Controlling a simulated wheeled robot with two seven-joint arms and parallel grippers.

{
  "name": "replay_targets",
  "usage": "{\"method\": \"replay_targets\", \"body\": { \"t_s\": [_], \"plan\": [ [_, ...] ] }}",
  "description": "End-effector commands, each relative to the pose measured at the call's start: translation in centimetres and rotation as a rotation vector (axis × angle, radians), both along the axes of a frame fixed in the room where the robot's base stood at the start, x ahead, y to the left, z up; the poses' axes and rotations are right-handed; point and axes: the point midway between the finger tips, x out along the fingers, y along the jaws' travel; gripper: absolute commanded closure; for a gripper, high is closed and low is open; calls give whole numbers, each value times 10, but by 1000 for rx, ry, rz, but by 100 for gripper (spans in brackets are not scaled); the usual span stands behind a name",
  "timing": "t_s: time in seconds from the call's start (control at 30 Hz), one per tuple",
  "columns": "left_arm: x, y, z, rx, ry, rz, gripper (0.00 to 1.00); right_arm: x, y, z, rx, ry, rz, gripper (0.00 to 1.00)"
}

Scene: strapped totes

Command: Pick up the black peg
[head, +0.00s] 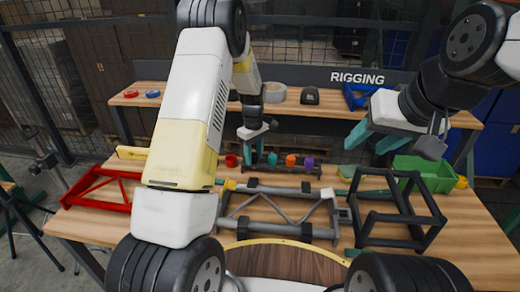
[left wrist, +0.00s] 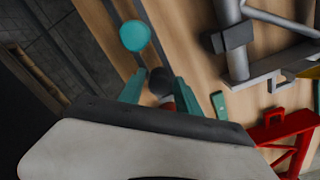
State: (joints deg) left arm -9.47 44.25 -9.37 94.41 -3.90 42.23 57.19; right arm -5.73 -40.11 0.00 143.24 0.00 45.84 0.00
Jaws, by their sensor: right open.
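The black peg (left wrist: 159,80) shows in the left wrist view, between the fingertips of my left gripper (left wrist: 160,85). The two teal fingers stand on either side of it, very close; I cannot tell whether they touch it. In the head view my left gripper (head: 253,152) reaches down at the peg rack (head: 280,169), and the black peg is hard to make out there. My right gripper (head: 373,138) is open and empty, above the right part of the table, away from the rack.
A red peg (head: 231,160) and a teal peg (head: 272,158) flank the left gripper; orange (head: 291,160) and purple (head: 309,163) pegs stand further right. A grey frame (head: 280,212), black frame (head: 398,215), red frame (head: 100,188) and green bin (head: 425,174) crowd the table.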

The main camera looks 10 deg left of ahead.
Motion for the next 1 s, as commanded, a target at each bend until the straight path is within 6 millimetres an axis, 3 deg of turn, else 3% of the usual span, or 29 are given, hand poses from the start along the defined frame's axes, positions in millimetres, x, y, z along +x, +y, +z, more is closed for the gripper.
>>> {"method": "replay_targets", "body": {
  "t_s": [0.03, 0.17, 0.2, 0.57, 0.87, 1.0],
  "plan": [
    [0, 0, 0, 0, 0, 0, 72, 0, 0, 0, 0, 0, 0, 51],
    [0, 0, 0, 0, 0, 0, 97, 0, 0, 0, 0, 0, 0, 51],
    [0, 0, 0, 0, 0, 0, 100, 0, 0, 0, 0, 0, 0, 51],
    [0, 0, 4, 0, -1, 0, 100, 0, 0, 0, 0, 0, 0, 51],
    [0, -1, 40, 0, -4, 0, 100, 0, 0, 0, 0, 0, 0, 51],
    [-29, -18, 40, 0, 1, -4, 100, 0, 0, 0, 0, 0, 0, 51]
  ]
}}
